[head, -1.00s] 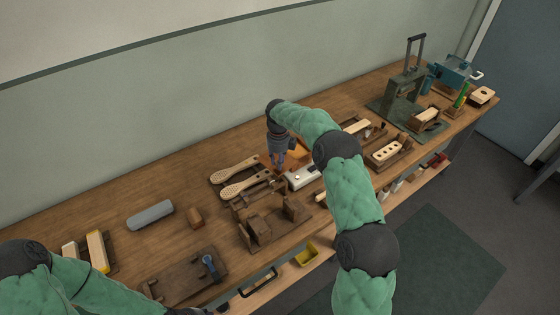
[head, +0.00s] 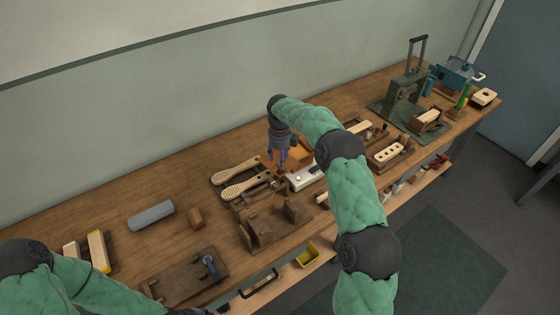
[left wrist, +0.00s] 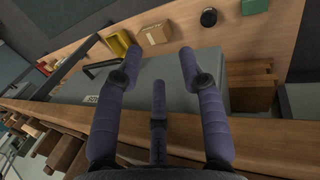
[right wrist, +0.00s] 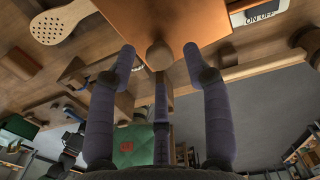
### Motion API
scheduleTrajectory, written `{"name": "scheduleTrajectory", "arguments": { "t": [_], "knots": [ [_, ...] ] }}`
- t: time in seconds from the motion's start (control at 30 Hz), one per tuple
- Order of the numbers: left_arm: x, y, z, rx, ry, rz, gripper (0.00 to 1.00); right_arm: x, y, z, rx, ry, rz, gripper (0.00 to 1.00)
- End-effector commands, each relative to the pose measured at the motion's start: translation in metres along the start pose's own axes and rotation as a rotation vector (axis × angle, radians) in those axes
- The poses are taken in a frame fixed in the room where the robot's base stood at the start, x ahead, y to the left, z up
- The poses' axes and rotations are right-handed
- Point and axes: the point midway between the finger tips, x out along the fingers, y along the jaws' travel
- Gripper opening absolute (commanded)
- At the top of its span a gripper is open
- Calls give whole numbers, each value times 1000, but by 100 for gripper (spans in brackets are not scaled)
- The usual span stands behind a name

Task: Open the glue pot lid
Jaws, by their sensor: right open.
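The glue pot seems to be the copper-orange box (head: 301,152) behind the white switch box, partly hidden by my right arm. In the right wrist view its flat orange lid (right wrist: 150,17) fills the top, with a round wooden knob (right wrist: 159,55) at the near edge. The lid looks closed. My right gripper (head: 281,170) points down at the pot's left side. Its fingers are open, one on each side of the knob in the right wrist view; I cannot tell whether they touch it. My left gripper (left wrist: 158,65) is open and empty, near the bench's front edge.
A white ON/OFF switch box (head: 303,178) stands close in front of the pot. Two perforated wooden paddles (head: 236,171) lie to the left. A dark wooden fixture (head: 268,228) stands nearer the front. A grey cylinder (head: 151,215) lies on clear bench farther left.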

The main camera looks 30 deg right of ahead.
Motion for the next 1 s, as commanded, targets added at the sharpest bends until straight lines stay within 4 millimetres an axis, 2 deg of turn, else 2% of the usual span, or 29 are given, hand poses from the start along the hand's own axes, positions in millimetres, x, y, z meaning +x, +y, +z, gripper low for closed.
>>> {"name": "scheduleTrajectory", "arguments": {
  "t": [0.3, 0.5, 0.7, 1.0],
  "knots": [
    [0, 0, 0, 0, 0, 0, 40, -64, -1, 1, 1, -5, -1, 50],
    [0, 0, 0, 0, 0, 0, 40, -91, -1, 0, 1, -3, -1, 50],
    [0, 0, 0, 0, 0, 0, 40, -101, -1, 0, 1, -2, -1, 50],
    [0, 0, 0, 0, 0, 0, 40, -101, -1, 0, 1, -2, -1, 50]
  ]
}}
